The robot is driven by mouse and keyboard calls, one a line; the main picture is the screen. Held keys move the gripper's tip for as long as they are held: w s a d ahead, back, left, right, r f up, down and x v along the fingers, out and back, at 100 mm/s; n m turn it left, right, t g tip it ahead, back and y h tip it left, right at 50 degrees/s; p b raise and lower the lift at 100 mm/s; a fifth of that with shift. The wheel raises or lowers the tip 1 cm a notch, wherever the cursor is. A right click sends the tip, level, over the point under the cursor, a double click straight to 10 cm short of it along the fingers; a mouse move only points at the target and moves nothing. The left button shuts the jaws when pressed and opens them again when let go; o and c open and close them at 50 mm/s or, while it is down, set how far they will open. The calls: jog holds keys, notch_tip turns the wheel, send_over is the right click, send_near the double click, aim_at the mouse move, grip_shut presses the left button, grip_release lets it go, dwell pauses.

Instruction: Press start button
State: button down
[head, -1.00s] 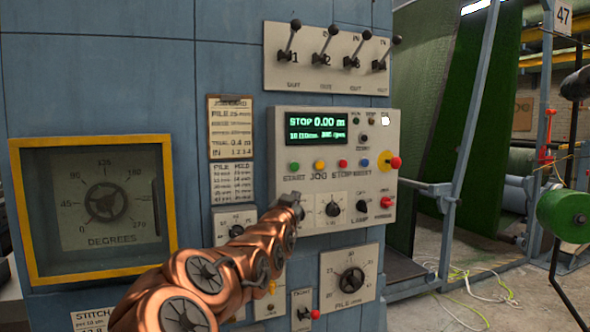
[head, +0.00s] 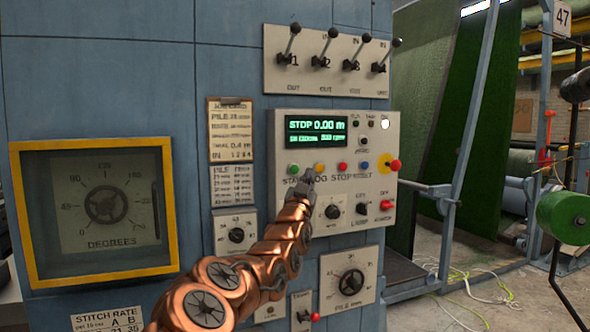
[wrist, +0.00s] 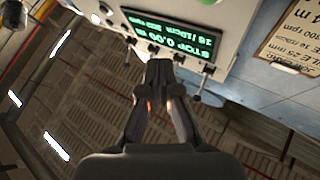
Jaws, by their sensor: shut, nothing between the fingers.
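The green start button (head: 294,169) is the leftmost of the coloured button row on the grey control panel (head: 287,240), below the lit display (head: 316,131). The display reads STOP 0.00 m. My gripper (head: 309,178) is shut and empty, with its tip in front of the panel, just below and right of the green button and close under the orange jog button (head: 319,168). I cannot tell whether it touches the panel.
The red stop button (head: 342,167) and blue reset button (head: 365,167) are further right, beside a red emergency knob (head: 395,165) on yellow. Levers (head: 327,47) stand out above the panel. Knobs sit below, and a yellow-framed dial (head: 106,205) is at left.

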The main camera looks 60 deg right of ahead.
aim_at(297, 172)
jog(key=shift+w+d+p, duration=0.7)
jog(key=shift+w+p, duration=0.25)
jog(key=shift+w, duration=0.15)
jog(key=shift+w+d+p, duration=0.75)
jog(key=shift+w+p, duration=0.2)
jog(key=shift+w, duration=0.1)
jog(key=shift+w+d+p, duration=0.7)
jog(key=shift+w+p, duration=0.25)
jog(key=shift+w, duration=0.15)
jog(key=shift+w+d, duration=0.25)
jog(key=shift+w, duration=0.1)
jog(key=shift+w+d+f+p, duration=0.1)
jog(key=shift+w+d+p, duration=0.15)
jog(key=shift+w+p, duration=0.2)
jog(key=shift+s+a+b, duration=0.1)
jog(key=shift+s+b, duration=0.1)
jog(key=shift+b, duration=0.1)
jog(key=shift+s+a+b, duration=0.4)
jog(key=shift+s+b, duration=0.25)
jog(key=shift+b, duration=0.2)
jog(key=shift+s+a+b, duration=0.7)
jog(key=shift+s+b, duration=0.35)
jog(key=shift+b, duration=0.1)
jog(key=shift+s+a+b, duration=0.7)
jog(key=shift+s+b, duration=0.3)
jog(key=shift+b, duration=0.1)
